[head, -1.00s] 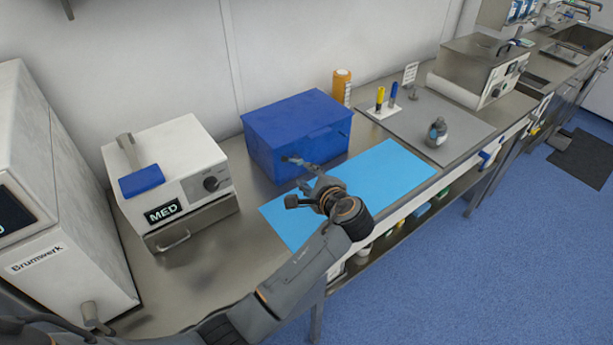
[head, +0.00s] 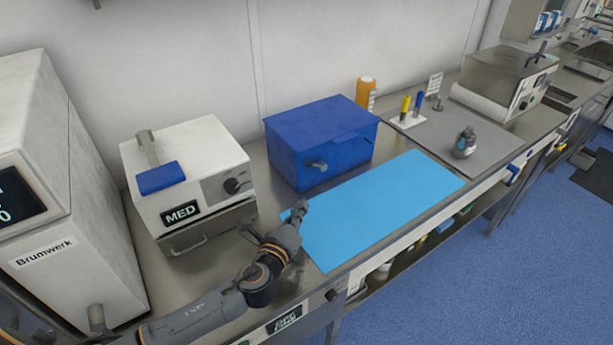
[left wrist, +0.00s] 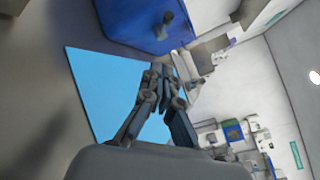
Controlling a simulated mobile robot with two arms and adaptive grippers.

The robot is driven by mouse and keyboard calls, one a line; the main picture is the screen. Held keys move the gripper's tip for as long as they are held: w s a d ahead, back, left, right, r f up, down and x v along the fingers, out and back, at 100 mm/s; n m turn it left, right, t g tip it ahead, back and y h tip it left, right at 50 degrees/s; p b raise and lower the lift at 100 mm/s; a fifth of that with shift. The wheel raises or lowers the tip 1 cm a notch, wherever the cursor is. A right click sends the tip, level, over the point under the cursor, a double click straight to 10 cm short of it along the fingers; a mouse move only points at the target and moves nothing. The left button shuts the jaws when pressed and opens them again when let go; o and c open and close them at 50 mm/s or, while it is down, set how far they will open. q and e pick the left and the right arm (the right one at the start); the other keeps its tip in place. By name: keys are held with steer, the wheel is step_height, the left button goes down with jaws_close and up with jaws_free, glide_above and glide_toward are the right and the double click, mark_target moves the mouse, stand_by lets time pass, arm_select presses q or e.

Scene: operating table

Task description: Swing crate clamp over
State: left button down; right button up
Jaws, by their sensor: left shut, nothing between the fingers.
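The blue crate (head: 318,130) stands lidded on the steel bench, behind the blue mat. Its small grey clamp (head: 317,166) sticks out from the front face, low on the side facing me. In the left wrist view the crate (left wrist: 130,18) is at the top, and the clamp (left wrist: 164,26) shows on its face, apart from my fingers. My left gripper (head: 299,211) is over the mat's left end, in front of the crate and clear of the clamp. In the left wrist view its fingers (left wrist: 165,75) are together and empty. My right gripper is not in view.
The blue mat (head: 390,205) is bare on its right part. A white MED device (head: 200,165) stands left of the crate.

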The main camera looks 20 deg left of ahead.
arm_select(q)
steer(key=p, duration=0.1)
glide_toward(315, 164)
steer(key=w+f, duration=0.1)
steer(key=w+d+f, duration=0.1)
steer(key=shift+w+d+f, duration=0.15)
steer(key=shift+d+f, duration=0.2)
steer(key=w+a+p, duration=0.1)
steer(key=w+r, duration=0.1)
steer(key=shift+w+a+r+p, duration=0.25)
steer(key=shift+w+a+p, duration=0.05)
steer(key=shift+a+p, duration=0.1)
